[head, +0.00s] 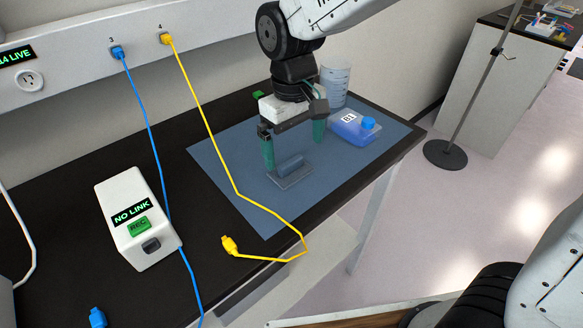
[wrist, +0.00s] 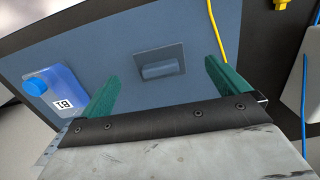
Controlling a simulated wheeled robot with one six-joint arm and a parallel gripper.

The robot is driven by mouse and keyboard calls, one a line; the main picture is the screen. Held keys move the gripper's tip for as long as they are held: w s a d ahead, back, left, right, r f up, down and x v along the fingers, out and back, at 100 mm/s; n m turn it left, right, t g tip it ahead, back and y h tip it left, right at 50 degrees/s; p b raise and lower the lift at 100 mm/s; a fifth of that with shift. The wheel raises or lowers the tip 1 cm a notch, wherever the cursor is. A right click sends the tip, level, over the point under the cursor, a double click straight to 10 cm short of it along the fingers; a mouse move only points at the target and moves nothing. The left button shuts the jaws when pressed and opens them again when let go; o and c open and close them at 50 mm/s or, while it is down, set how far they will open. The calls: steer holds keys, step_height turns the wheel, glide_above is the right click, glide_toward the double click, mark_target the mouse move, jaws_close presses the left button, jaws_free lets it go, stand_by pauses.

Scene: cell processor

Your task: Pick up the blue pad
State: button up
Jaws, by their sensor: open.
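A blue bottle labelled B1 (head: 351,131) lies on the mat beside my right finger, with a clear graduated beaker (head: 335,85) behind it. A yellow cable (head: 213,150) crosses the mat's left side. A white NO LINK box (head: 135,222) and a blue cable (head: 150,135) are farther left.

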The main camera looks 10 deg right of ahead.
mark_target(290, 160)
steer(key=shift+w+a+r+t, duration=0.15)
steer(key=shift+w+a, duration=0.05)
steer(key=shift+w, duration=0.25)
steer(key=shift+w+a+r+t, duration=0.15)
steer(key=shift+w+a, duration=0.05)
steer(key=shift+w, duration=0.2)
step_height(290, 160, down, 8)
steer(key=shift+w+r, duration=0.1)
steer(key=shift+r, duration=0.1)
steer(key=c, duration=1)
steer(key=shift+r, duration=0.8)
step_height(290, 160, up, 2)
steer(key=shift+d+r, duration=0.1)
steer(key=shift+r, duration=0.05)
steer(key=s+d+r, duration=0.1)
steer(key=s+d, duration=0.3)
steer(key=s, duration=1.1)
steer(key=shift+s+d, duration=0.2)
